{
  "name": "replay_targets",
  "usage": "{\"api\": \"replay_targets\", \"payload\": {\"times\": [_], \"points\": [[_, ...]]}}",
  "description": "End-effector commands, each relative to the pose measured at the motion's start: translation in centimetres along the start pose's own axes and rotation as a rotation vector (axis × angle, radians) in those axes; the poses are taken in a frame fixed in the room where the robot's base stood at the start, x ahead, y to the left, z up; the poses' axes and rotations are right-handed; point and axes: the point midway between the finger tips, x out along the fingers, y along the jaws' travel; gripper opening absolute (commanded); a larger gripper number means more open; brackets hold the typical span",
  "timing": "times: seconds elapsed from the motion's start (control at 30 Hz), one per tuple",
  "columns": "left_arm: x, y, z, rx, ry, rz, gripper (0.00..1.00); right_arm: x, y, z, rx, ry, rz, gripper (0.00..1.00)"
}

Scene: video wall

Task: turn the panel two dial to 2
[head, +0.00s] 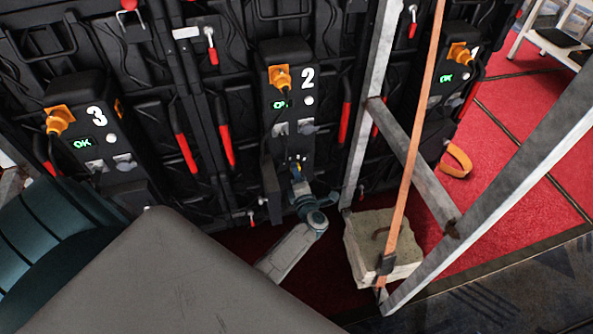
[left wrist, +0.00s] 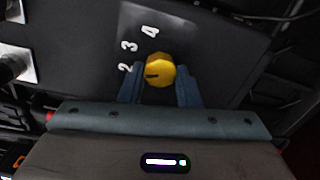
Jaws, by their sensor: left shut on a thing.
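The panel two box (head: 308,145) is black with a white numeral 2, an orange plug and a green display. My left gripper (head: 297,177) is at the lower end of this box. In the left wrist view, its two blue-grey fingers (left wrist: 160,85) are shut on the yellow dial (left wrist: 160,66), one on each side. White numerals 2, 3 and 4 run up and right from the dial's left side. The dark mark on the dial points left and slightly down, towards the side of the 2. My right gripper is not in view.
Panel three (head: 85,150) stands to the left and another panel (head: 445,85) to the right. A slanted metal frame (head: 415,165), an orange strap (head: 412,150) and a pale weight block (head: 365,255) stand close to the right of my left arm.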

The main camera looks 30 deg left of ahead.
Motion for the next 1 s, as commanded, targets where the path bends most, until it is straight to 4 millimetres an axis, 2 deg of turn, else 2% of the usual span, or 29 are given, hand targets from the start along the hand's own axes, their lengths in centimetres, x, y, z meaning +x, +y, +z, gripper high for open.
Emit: {"api": "replay_targets", "payload": {"times": [0.03, 0.13, 0.47, 0.57, 0.8, 1.0], "points": [[0.0, -0.1, 0.0, -0.001, 0.000, -0.002, 0.34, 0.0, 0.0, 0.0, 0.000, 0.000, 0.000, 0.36], [0.0, -0.1, 0.0, -0.001, 0.000, -0.002, 0.52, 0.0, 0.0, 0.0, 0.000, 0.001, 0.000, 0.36], [-0.3, 0.0, 0.0, -0.001, 0.000, -0.002, 0.52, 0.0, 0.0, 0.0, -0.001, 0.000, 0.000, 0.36], [-1.5, -0.1, 0.0, -0.002, 0.000, -0.003, 0.52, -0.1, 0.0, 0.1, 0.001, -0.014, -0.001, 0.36], [-6.3, -0.1, 0.0, -0.002, 0.000, -0.005, 0.52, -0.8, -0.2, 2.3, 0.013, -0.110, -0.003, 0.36], [-9.6, -0.1, 0.0, -0.002, 0.000, -0.004, 0.52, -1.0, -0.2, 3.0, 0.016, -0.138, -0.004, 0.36]]}}
